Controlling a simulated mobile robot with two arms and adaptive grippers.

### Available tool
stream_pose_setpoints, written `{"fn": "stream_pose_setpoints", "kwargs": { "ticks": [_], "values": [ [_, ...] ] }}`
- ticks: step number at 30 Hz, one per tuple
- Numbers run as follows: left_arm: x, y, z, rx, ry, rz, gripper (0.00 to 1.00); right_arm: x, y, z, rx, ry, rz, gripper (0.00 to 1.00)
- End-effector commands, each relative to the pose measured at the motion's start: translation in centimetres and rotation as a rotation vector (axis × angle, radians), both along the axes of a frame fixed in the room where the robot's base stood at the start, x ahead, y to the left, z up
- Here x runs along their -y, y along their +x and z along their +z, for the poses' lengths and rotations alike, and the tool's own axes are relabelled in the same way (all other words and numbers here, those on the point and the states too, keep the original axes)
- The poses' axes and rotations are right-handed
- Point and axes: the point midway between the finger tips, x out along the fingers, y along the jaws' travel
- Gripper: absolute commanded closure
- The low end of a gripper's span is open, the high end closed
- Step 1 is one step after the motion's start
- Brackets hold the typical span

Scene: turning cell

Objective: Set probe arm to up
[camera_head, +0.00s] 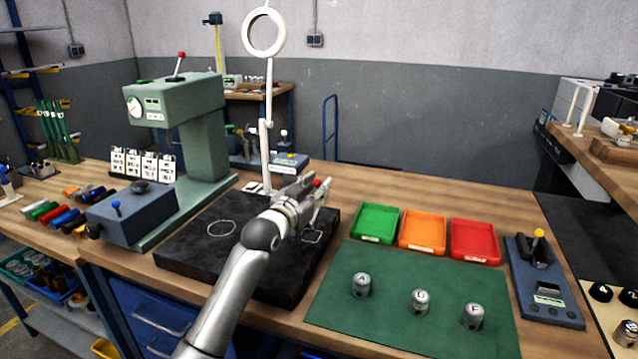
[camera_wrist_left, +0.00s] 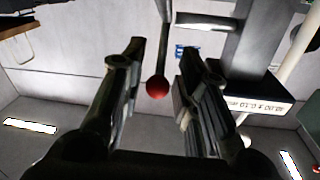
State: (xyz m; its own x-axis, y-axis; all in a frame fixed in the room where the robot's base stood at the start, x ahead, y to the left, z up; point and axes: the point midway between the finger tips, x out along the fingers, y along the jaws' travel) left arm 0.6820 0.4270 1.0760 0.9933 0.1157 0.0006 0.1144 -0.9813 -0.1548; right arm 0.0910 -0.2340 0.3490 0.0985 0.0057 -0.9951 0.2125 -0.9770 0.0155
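A red ball knob (camera_head: 317,183) shows at the tip of my left gripper (camera_head: 316,196), above the black surface plate (camera_head: 190,255). The rest of its device is mostly hidden behind the gripper, so I cannot tell how the probe arm stands. In the left wrist view the red knob (camera_wrist_left: 157,87) hangs on a thin rod in the gap between the two fingers of my left gripper (camera_wrist_left: 162,58). The fingers are apart, and neither visibly touches the knob. My right gripper is not in view.
A green press-like instrument (camera_head: 205,135) and a blue box (camera_head: 130,215) stand left. A ring lamp (camera_head: 264,33) on a white post rises behind the plate. Green (camera_head: 375,222), orange (camera_head: 422,231) and red trays (camera_head: 474,241) lie right, behind a green mat (camera_head: 390,320) with 3 metal parts.

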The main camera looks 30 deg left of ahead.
Motion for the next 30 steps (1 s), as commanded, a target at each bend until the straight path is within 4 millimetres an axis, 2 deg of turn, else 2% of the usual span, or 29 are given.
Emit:
{"fn": "stream_pose_setpoints", "kwargs": {
  "ticks": [6, 16, 17, 21, 24, 30],
  "values": [
    [-0.2, 1.6, 0.0, -0.001, 0.000, 0.000, 0.71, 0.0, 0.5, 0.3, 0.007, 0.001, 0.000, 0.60],
    [-0.2, 1.8, 0.0, 0.000, 0.000, 0.000, 0.71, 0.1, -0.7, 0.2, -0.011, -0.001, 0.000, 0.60],
    [-0.2, 1.8, 0.0, 0.000, 0.000, 0.000, 0.72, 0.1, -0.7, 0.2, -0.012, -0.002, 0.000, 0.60],
    [-0.2, 1.8, 0.0, -0.001, 0.000, 0.000, 0.90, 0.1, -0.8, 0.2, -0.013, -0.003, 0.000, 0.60],
    [-0.2, 1.8, -0.1, -0.001, 0.000, 0.000, 1.00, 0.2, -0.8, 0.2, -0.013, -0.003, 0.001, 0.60],
    [-0.2, 1.8, -0.1, -0.001, 0.000, 0.000, 1.00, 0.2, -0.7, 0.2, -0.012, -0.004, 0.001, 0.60]
  ]
}}
